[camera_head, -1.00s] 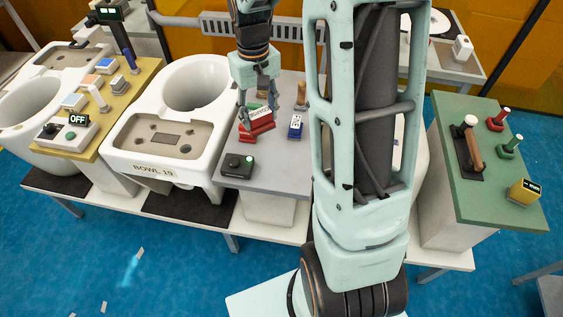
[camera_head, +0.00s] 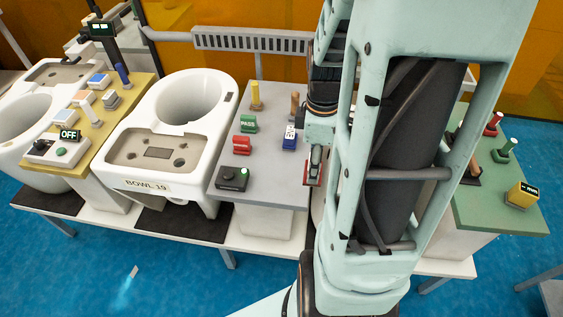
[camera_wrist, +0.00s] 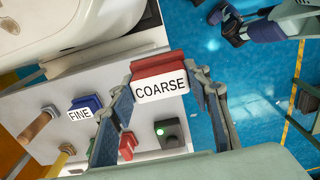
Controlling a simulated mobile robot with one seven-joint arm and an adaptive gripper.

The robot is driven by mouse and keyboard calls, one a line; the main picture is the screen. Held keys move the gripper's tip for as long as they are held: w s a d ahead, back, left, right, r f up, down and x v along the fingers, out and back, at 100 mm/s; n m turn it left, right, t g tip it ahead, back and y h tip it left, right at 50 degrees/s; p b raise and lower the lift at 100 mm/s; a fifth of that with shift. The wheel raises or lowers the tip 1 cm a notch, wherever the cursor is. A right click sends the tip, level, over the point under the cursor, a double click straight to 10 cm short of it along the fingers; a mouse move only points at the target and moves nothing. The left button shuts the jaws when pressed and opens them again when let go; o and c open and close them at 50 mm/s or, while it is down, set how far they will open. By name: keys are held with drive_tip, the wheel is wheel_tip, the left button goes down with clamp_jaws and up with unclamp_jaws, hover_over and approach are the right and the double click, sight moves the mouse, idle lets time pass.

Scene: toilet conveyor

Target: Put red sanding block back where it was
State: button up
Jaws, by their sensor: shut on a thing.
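The red sanding block (camera_wrist: 160,68) has a white label reading COARSE. In the wrist view it sits between both fingers of my gripper (camera_wrist: 166,88), which is shut on it. In the head view my gripper (camera_head: 313,168) hangs at the right edge of the grey bench (camera_head: 262,184); only a sliver of red shows there. A blue block (camera_wrist: 84,104) labelled FINE stands on the bench; it also shows in the head view (camera_head: 289,142), just left of my gripper.
The bench also holds a red stamp (camera_head: 242,144), a green PASS stamp (camera_head: 248,123), a yellow-handled tool (camera_head: 256,96) and a black button box (camera_head: 232,178). Bowl 19 (camera_head: 184,110) stands left. My arm hides much of the area to the right.

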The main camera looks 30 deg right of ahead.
drive_tip(key=w+f+b, duration=0.1)
drive_tip(key=w+f, duration=0.1)
drive_tip(key=w, duration=0.1)
drive_tip(key=w+a+f+b, duration=0.1)
drive_tip(key=w+f+b, duration=0.1)
drive_tip(key=w+f, duration=0.1)
drive_tip(key=w+f+b, duration=0.2)
drive_tip(key=w+f, duration=0.1)
drive_tip(key=w, duration=0.2)
drive_tip(key=shift+w+a+f, duration=0.1)
drive_tip(key=shift+a+f, duration=0.1)
drive_tip(key=shift+a, duration=0.15)
drive_tip(key=shift+w+f, duration=0.15)
drive_tip(key=shift+f, duration=0.05)
drive_tip(key=shift+w+f+b, duration=0.15)
drive_tip(key=shift+f+b, duration=0.6)
drive_tip(key=shift+f, duration=0.1)
drive_tip(key=shift+w+f+b, duration=0.1)
drive_tip(key=shift+f+b, duration=0.6)
drive_tip(key=shift+f, duration=0.15)
drive_tip(key=shift+f, duration=0.15)
drive_tip(key=o, duration=1)
drive_tip(key=shift+o, duration=0.2)
